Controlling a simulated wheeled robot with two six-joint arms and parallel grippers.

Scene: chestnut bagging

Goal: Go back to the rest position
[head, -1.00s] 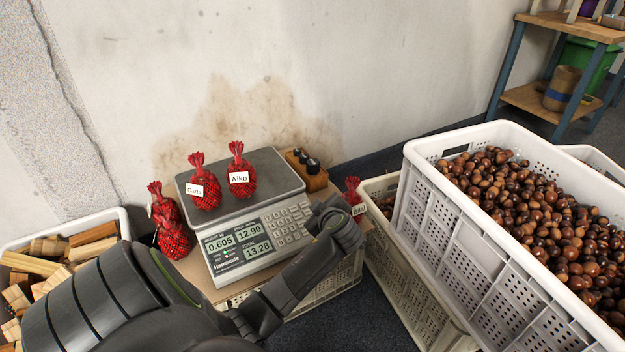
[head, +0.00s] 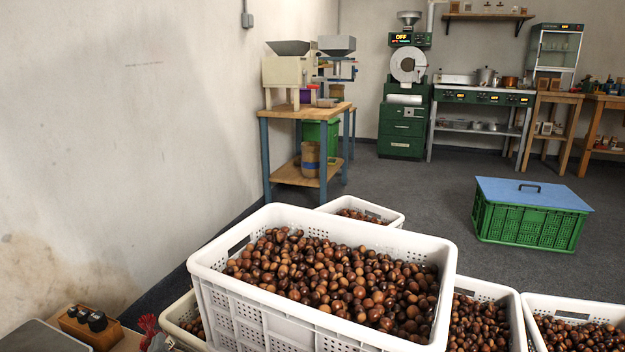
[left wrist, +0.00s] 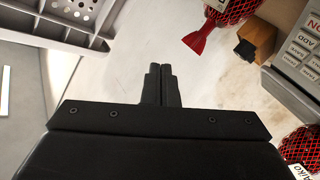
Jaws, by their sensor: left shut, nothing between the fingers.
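My left gripper (left wrist: 160,72) is shut and empty in the left wrist view, its two dark fingers together. In the head view only a small grey part of it (head: 157,342) shows at the bottom edge. A red net bag (left wrist: 236,9) with a tied neck lies beyond the fingertips, to their right and apart from them. Its red top (head: 147,324) shows in the head view. Another red bag, labelled Aiko (left wrist: 301,144), is at the lower right of the wrist view. My right gripper is not in view.
A white crate of chestnuts (head: 208,268) fills the lower middle, with more chestnut crates behind and right. The scale (head: 38,338) and a wooden block with black knobs (head: 106,335) are at lower left. A green crate with a blue lid (head: 530,232) stands on open floor.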

